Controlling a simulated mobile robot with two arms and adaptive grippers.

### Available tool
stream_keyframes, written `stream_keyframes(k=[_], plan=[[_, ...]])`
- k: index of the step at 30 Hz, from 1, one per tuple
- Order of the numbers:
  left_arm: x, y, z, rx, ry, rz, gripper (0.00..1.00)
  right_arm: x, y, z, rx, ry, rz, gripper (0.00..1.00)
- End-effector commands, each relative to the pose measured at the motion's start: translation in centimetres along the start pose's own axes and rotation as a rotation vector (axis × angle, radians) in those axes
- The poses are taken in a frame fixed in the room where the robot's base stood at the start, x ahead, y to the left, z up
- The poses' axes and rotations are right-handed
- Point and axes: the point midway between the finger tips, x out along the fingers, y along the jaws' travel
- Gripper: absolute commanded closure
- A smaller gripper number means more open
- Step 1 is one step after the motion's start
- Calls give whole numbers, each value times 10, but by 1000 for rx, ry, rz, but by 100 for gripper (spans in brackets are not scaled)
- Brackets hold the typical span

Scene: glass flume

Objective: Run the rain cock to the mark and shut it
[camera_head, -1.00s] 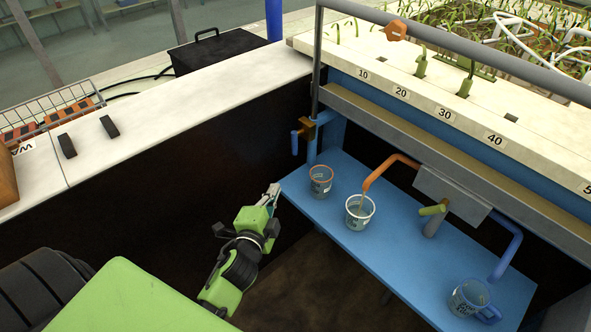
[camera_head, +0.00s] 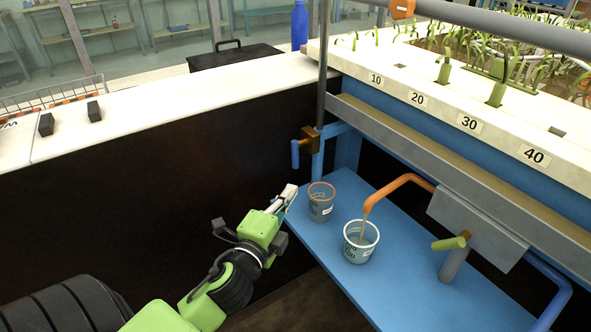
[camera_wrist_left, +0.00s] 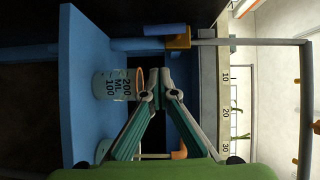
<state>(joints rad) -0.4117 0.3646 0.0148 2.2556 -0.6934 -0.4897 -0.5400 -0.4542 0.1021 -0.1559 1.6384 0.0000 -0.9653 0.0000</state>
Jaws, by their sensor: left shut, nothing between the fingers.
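A brass cock (camera_head: 312,141) with a blue handle sits on the grey upright pipe at the back left corner of the blue shelf; it looks like the rain cock. Its handle hangs downward in the head view. The cock also shows near the top of the left wrist view (camera_wrist_left: 178,40). My left gripper (camera_head: 290,193) is shut and empty, below the cock and just left of an orange-rimmed cup (camera_head: 320,208). In the left wrist view the fingertips (camera_wrist_left: 158,78) lie beside this cup (camera_wrist_left: 112,84), marked 200 and 100 ML. My right gripper is not in view.
A white-rimmed cup (camera_head: 360,250) stands under an orange spout (camera_head: 398,180) running brown liquid. A yellow-green lever (camera_head: 449,243) stands farther right on the blue shelf (camera_head: 345,275). Above is a planted tray (camera_head: 400,92) with number labels. A grey rail (camera_head: 510,27) runs overhead.

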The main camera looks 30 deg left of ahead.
Motion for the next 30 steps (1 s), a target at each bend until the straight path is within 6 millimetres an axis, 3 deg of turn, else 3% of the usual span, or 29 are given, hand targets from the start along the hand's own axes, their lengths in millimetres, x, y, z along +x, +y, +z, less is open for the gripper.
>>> stream_keyframes(k=[12,15,21,30], plan=[[73,-1,0,0,-1,-2,100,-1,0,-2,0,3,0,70],[84,0,14,3,-2,0,100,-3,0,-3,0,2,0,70],[96,1,26,1,0,1,100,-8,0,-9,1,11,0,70],[98,1,28,-1,0,1,100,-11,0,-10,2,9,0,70]])
